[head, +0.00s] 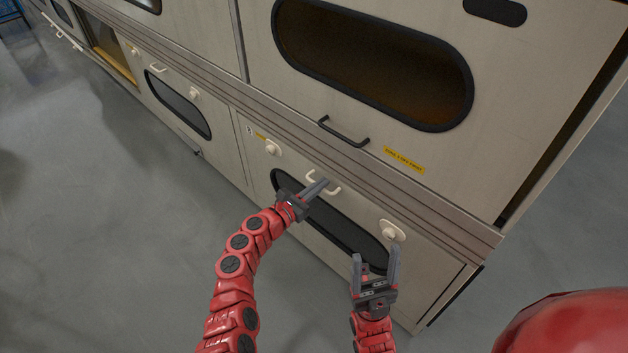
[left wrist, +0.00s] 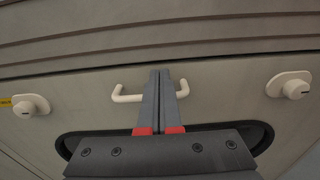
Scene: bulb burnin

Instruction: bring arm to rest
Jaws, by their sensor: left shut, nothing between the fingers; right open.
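My left gripper (head: 318,187) is shut and empty. In the head view its fingertips are close to the white handle (head: 335,189) of the lower oven-like door; whether they touch it I cannot tell. In the left wrist view the shut fingers (left wrist: 160,75) stand in front of the middle of the white handle (left wrist: 127,94) and hide that part. My right gripper (head: 376,254) is open and empty, pointing up in front of the lower door's right part, below the right white latch knob (head: 392,230).
The lower door has a dark oval window (head: 345,226) and a left white latch knob (head: 272,147). Above it is a larger door with a black handle (head: 343,131) and a yellow label (head: 404,160). Grey floor (head: 110,230) lies open to the left.

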